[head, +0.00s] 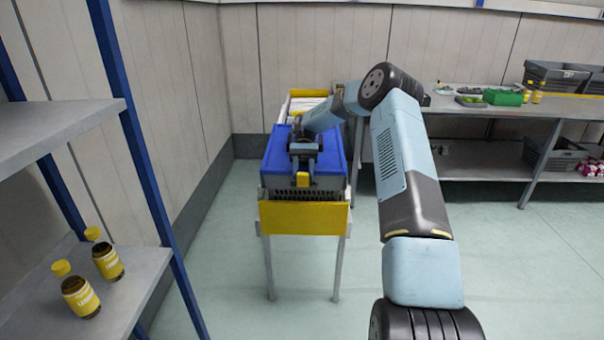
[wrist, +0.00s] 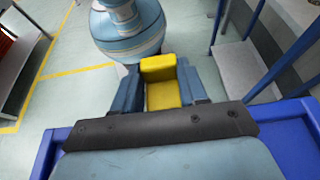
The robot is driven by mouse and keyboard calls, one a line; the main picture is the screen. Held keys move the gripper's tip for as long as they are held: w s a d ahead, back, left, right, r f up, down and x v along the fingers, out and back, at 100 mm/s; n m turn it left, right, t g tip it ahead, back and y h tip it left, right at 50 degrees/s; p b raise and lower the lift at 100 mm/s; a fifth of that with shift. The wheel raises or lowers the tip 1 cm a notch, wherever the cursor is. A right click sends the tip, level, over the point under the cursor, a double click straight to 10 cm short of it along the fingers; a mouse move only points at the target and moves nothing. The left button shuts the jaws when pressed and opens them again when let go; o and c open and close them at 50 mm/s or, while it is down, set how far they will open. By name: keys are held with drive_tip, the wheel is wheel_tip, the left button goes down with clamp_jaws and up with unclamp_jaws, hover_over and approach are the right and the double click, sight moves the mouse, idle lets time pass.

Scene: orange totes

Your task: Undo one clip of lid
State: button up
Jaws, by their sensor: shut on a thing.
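A grey tote (head: 328,189) with a blue lid (head: 328,160) stands on a yellow-fronted stand. A yellow clip (head: 303,180) is at the lid's near edge. The blue lid (wrist: 288,150) shows at the bottom of the wrist view. The far side of the lid is partly hidden by my arm.
The stand (head: 303,218) is near the wall. A shelf rack (head: 62,118) with two brown bottles (head: 92,275) is at the left. A workbench (head: 490,103) with a green box (head: 503,97) and dark totes (head: 556,75) is at the right. The floor between is clear.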

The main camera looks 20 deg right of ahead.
idle(0.4)
drive_tip(key=o, duration=1.1)
drive_tip(key=shift+c, duration=0.2)
